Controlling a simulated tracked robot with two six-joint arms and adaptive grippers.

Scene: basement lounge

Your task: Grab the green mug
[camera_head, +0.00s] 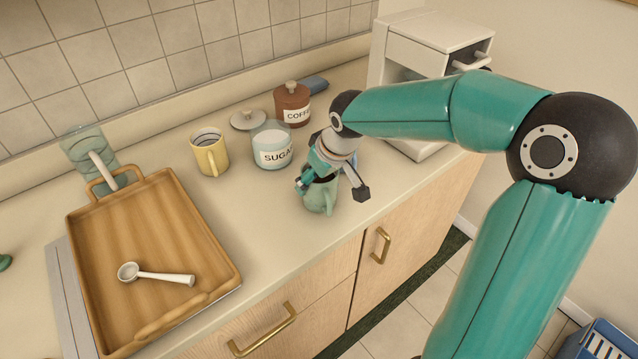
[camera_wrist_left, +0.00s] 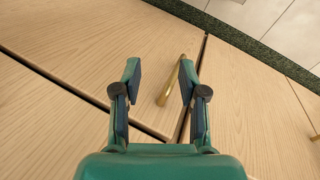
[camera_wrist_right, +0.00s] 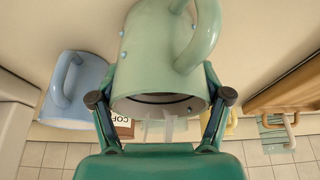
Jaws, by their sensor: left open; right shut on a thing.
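The green mug (camera_head: 318,197) stands near the front edge of the counter, partly hidden by my right gripper (camera_head: 333,183). In the right wrist view the mug (camera_wrist_right: 155,50) fills the middle, its handle toward the camera's upper right. The fingers of my right gripper (camera_wrist_right: 165,105) are on both sides of the mug and shut on it. I cannot tell whether the mug's base touches the counter. My left gripper (camera_wrist_left: 158,80) is open and empty in front of the wooden cabinet fronts; it is outside the head view.
A yellow mug (camera_head: 210,152), a sugar jar (camera_head: 272,147) and a coffee canister (camera_head: 292,104) stand behind. A wooden tray (camera_head: 155,235) with a white scoop (camera_head: 160,275) lies left. A blue mug (camera_wrist_right: 75,90) is near my right gripper. A white machine (camera_head: 420,50) stands right.

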